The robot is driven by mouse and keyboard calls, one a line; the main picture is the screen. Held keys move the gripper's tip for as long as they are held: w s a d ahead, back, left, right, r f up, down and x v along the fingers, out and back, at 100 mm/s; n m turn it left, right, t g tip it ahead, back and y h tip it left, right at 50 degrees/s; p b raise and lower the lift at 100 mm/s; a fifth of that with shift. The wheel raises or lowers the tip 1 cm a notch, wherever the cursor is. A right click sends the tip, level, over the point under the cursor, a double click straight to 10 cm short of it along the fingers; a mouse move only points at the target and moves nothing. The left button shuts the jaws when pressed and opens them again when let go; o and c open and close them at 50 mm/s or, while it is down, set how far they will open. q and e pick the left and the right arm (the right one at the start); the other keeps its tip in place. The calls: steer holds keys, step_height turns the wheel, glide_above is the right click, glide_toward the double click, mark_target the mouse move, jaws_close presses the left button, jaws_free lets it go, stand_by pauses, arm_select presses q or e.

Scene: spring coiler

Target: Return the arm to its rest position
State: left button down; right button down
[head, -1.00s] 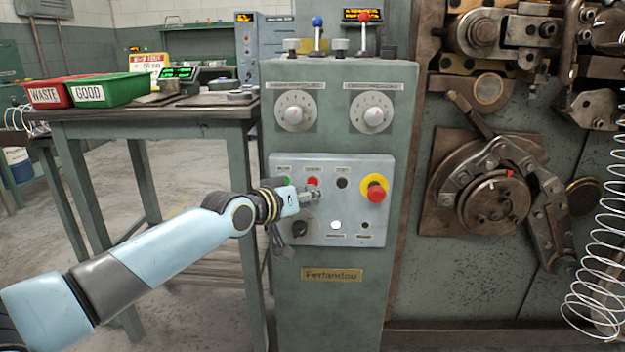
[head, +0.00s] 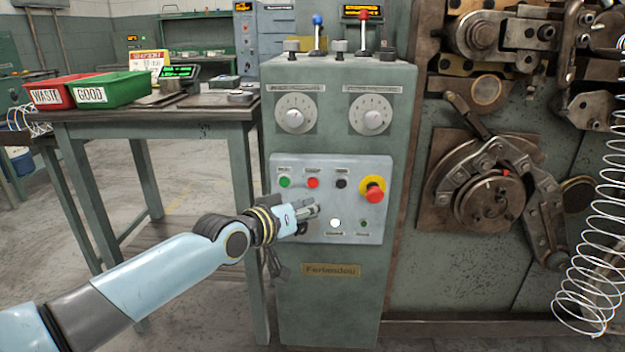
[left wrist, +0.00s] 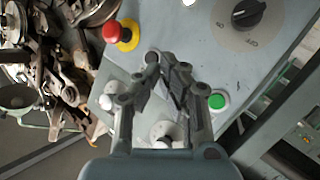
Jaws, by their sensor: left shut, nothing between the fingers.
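My left gripper (head: 312,211) is shut and empty in front of the lower left part of the grey control panel (head: 355,170). Its arm comes in from the lower left. In the left wrist view, the shut fingers (left wrist: 168,70) point at the panel, with a green button (left wrist: 217,102) to their right and the red emergency knob (left wrist: 112,31) to their upper left. In the head view, the green button (head: 285,182), red button (head: 313,182) and black button (head: 341,183) sit in a row above the gripper. My right gripper does not show.
The red-and-yellow emergency knob (head: 373,190) stands out right of the gripper. A white button (head: 335,223) lies close to the fingertips. A table (head: 150,113) with a red bin (head: 62,91) and a green bin (head: 110,88) stands left. The coiling machine (head: 495,195) and a wire spring (head: 590,250) are right.

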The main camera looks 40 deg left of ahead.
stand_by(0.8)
